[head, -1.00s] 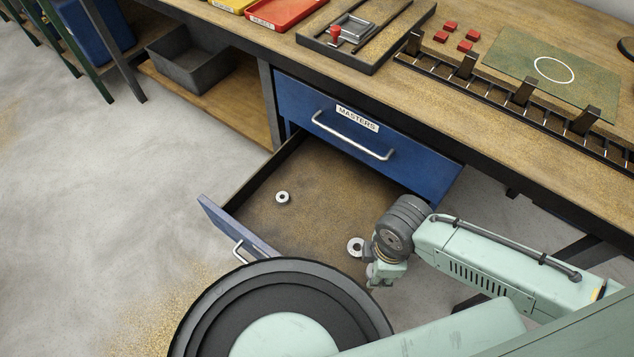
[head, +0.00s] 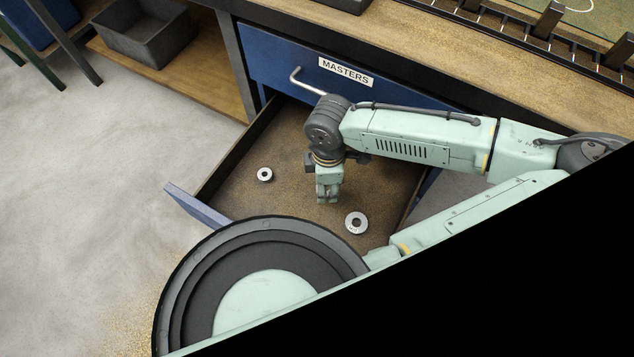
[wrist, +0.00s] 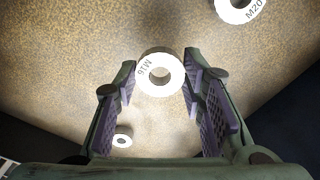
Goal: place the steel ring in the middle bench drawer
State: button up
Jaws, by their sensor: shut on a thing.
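My gripper (head: 328,196) points down over the open bench drawer (head: 287,203), between two rings on its floor. In the wrist view my gripper (wrist: 160,88) is shut on a steel ring (wrist: 160,73) marked M16, held between the fingertips. The head view hides this ring behind the fingers. The drawer floor is brown and speckled. A small steel ring (head: 265,174) lies at the left of it, and a larger ring (head: 356,223) marked M20 lies at the right. The wrist view shows the small ring (wrist: 122,140) and part of the M20 ring (wrist: 240,8).
A shut blue drawer (head: 285,62) labelled MASTERS, with a bar handle, sits above the open one. The bench top (head: 450,65) overhangs behind. The open drawer's front panel (head: 196,207) is at lower left. A grey bin (head: 142,35) stands on the lower shelf.

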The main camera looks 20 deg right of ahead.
jog(key=w, duration=0.1)
jog(key=w+a, duration=0.1)
jog(key=w, duration=0.1)
jog(key=shift+w+f+b, duration=0.1)
jog(key=shift+f+b, duration=0.05)
jog(key=shift+b, duration=0.2)
notch_tip(320, 180, down, 3)
jog(key=b, duration=0.4)
jog(key=shift+f, duration=0.2)
jog(key=shift+f, duration=0.1)
jog(key=shift+f, duration=0.15)
jog(key=o, duration=1.3)
notch_tip(320, 180, up, 12)
jog(key=shift+r+p, duration=0.25)
jog(key=shift+p, duration=0.4)
